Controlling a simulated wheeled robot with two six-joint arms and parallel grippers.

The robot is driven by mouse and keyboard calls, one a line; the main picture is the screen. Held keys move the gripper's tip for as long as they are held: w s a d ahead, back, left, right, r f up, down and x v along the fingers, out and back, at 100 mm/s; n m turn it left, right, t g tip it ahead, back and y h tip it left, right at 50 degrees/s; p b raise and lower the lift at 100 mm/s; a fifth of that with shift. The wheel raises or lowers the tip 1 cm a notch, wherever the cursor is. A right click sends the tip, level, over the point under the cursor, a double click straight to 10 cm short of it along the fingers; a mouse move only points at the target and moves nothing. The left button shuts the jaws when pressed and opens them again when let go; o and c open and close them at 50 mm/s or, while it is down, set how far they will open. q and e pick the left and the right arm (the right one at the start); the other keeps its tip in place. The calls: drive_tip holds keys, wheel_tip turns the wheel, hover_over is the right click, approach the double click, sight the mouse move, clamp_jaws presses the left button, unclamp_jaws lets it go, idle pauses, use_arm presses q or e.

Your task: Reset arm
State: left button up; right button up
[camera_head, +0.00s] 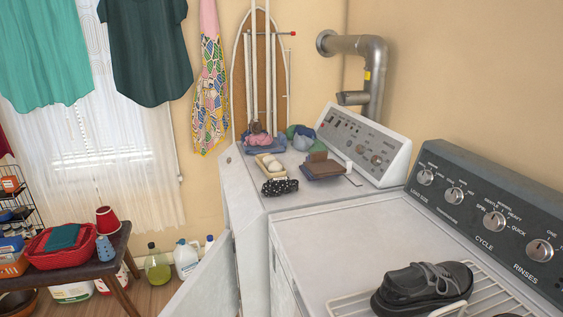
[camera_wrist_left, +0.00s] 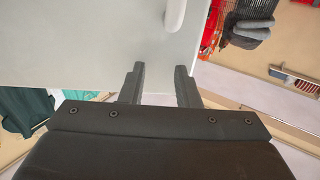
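My left gripper (camera_wrist_left: 160,88) shows in the left wrist view. Its two black fingers are apart, with nothing held between them. A pale grey-white panel (camera_wrist_left: 80,45) lies in front of and behind the fingers in that view, and a white rounded handle-like piece (camera_wrist_left: 175,14) is at its top edge. I cannot tell whether the fingers touch the panel. Neither arm nor gripper shows in the head view. My right gripper is in no view.
An open white door (camera_head: 208,283) juts out at the front of the white machines. A grey shoe (camera_head: 422,287) rests on a white wire rack (camera_head: 490,298) at lower right. A wooden table (camera_head: 72,267) with a red basket (camera_head: 62,246) stands at left. Bottles (camera_head: 186,258) stand on the floor.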

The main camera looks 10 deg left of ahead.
use_arm(q)
drive_tip(key=w+d+f+m+t+h, duration=0.3)
drive_tip(key=w+f+m+t+h, duration=0.25)
drive_tip(key=f+m+t, duration=0.55)
drive_tip(key=s+d+f+m+h, duration=0.35)
drive_tip(key=f+h, duration=0.45)
drive_tip(key=f, duration=0.3)
drive_tip(key=s+f+m+g+h, duration=0.25)
drive_tip(key=s+f+g, duration=0.25)
drive_tip(key=s+f, duration=0.7)
drive_tip(key=s+a+f+g, duration=0.1)
drive_tip(key=s+f+g, duration=0.1)
drive_tip(key=s, duration=0.7)
drive_tip(key=s+a+f+g+h, duration=0.1)
drive_tip(key=s+a+f+g, duration=0.1)
drive_tip(key=s+g, duration=0.3)
drive_tip(key=s+f, duration=0.1)
drive_tip(key=s, duration=0.3)
drive_tip(key=shift+s+a+n, duration=0.15)
drive_tip(key=shift+s+n, duration=0.2)
drive_tip(key=shift+n, duration=0.05)
